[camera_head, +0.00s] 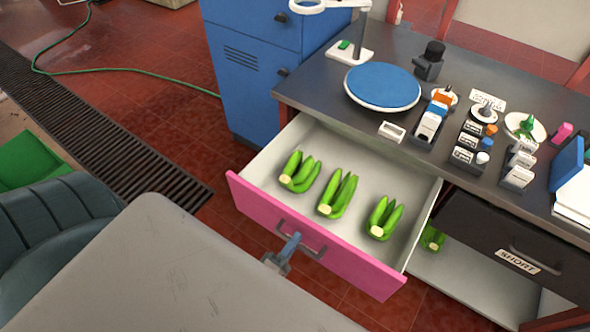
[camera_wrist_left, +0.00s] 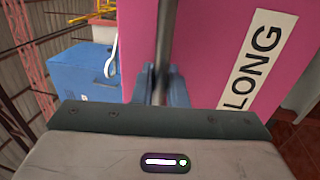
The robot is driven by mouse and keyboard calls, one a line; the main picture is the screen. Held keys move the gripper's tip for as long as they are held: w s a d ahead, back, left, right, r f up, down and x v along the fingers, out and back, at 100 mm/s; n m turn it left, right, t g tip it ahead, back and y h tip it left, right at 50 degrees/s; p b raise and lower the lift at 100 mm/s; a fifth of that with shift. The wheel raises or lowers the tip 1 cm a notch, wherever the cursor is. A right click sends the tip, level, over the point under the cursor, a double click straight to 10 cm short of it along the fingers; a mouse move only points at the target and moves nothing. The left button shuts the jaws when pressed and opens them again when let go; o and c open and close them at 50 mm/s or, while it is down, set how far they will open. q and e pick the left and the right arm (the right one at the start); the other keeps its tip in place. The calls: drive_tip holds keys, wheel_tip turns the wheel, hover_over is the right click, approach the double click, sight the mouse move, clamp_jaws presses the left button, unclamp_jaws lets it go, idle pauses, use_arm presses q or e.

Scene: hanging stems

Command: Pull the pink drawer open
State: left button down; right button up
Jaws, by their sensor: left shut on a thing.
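The pink drawer (camera_head: 315,235) is pulled out from under the dark worktop in the head view, showing its pale inside. Several green banana bunches (camera_head: 338,194) lie in it. My left gripper (camera_head: 291,245) is shut on the dark bar handle (camera_head: 310,246) on the drawer's front. In the left wrist view, the blue fingers (camera_wrist_left: 166,85) close around the handle bar (camera_wrist_left: 168,35). The pink front fills the middle there, with a white label reading LONG (camera_wrist_left: 258,62). My right gripper is not in view.
A dark drawer labelled SHORT (camera_head: 518,262) is at the right, above a pale shelf with another green bunch (camera_head: 432,238). A blue cabinet (camera_head: 255,70) stands at the left. The worktop (camera_head: 330,85) holds a blue round plate (camera_head: 382,85) and small containers. A green crate (camera_head: 28,160) is far left.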

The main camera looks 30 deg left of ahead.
use_arm(q)
drive_tip(key=c, duration=1.5)
unclamp_jaws()
drive_tip(key=shift+c, duration=0.2)
drive_tip(key=s+f+b, duration=0.2)
drive_tip(key=s+b, duration=0.1)
drive_tip(key=s, duration=0.7)
drive_tip(key=shift+s+a, duration=0.2)
drive_tip(key=shift+s, duration=0.1)
drive_tip(key=shift+f, duration=0.1)
